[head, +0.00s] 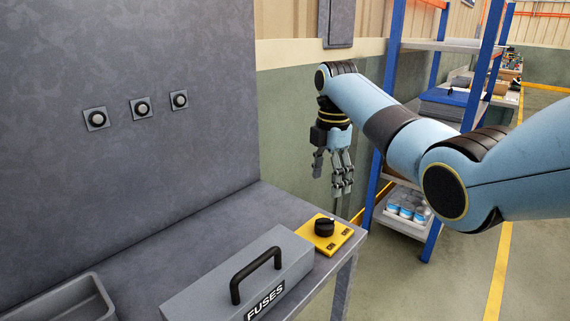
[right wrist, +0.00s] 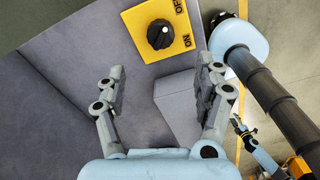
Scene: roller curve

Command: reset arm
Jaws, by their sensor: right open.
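My right gripper (head: 334,176) hangs fingers down beyond the end of the grey bench, in front of the green wall. Its fingers are apart and empty, as the right wrist view (right wrist: 163,75) also shows. It touches nothing that I can see. In the right wrist view, a small gripper-like end (right wrist: 240,127) at the lower right looks like my left one. It is too small to tell its jaws. A black rotary knob (head: 324,227) sits on a yellow ON/OFF plate (head: 341,241) at the bench corner. The knob (right wrist: 160,35) lies beyond the right fingertips.
A grey FUSES box (head: 215,290) with a black handle stands on the bench (head: 222,217). A grey tray (head: 62,303) is at the lower left. Three round buttons (head: 141,107) are on the grey panel. Blue-post shelving (head: 389,65) stands behind my right arm. The floor at right is clear.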

